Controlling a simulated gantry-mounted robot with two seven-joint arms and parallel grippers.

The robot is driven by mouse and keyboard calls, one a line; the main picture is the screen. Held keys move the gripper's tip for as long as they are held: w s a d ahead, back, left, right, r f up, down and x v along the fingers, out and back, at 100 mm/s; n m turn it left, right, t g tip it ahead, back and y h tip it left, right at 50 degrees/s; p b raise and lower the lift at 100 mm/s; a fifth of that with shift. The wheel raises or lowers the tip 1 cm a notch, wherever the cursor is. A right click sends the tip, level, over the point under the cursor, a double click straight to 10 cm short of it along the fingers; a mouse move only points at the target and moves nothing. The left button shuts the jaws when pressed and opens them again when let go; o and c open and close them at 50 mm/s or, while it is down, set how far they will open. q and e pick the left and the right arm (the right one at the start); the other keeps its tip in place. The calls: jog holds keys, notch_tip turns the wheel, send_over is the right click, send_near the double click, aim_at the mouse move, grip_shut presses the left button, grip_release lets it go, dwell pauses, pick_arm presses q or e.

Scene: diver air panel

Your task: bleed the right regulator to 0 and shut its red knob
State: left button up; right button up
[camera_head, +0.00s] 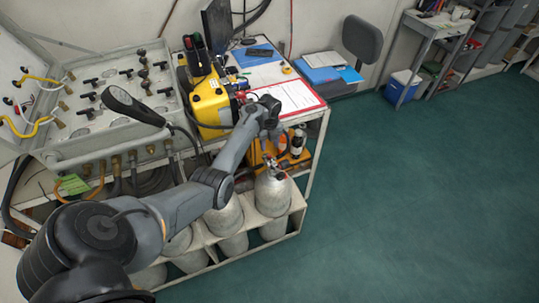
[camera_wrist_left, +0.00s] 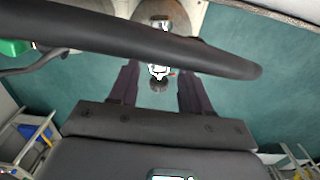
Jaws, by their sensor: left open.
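The right grey cylinder (camera_head: 272,196) stands in the front rack, with a metal regulator (camera_head: 271,166) and small red parts on top. In the left wrist view, the silver valve fitting (camera_wrist_left: 159,71) shows with a black knob (camera_wrist_left: 158,86) and a small red part beside it. My left gripper (camera_wrist_left: 158,70) is open, with its two dark fingers on either side of the fitting in that picture; I cannot tell any contact. In the head view my left gripper (camera_head: 268,132) is just above the regulator, its fingertips hard to make out. My right gripper is not in view.
A grey valve panel (camera_head: 95,125) and a yellow case (camera_head: 210,105) are at the left and back. Other cylinders (camera_head: 222,218) stand to the left in the rack. A dark bar (camera_wrist_left: 130,45) crosses the wrist view. The green floor (camera_head: 420,200) at right is clear.

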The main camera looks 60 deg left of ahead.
aim_at(269, 156)
pick_arm(q)
jog(key=shift+f+b, duration=0.9)
jog(key=shift+f, duration=2.3)
grip_shut()
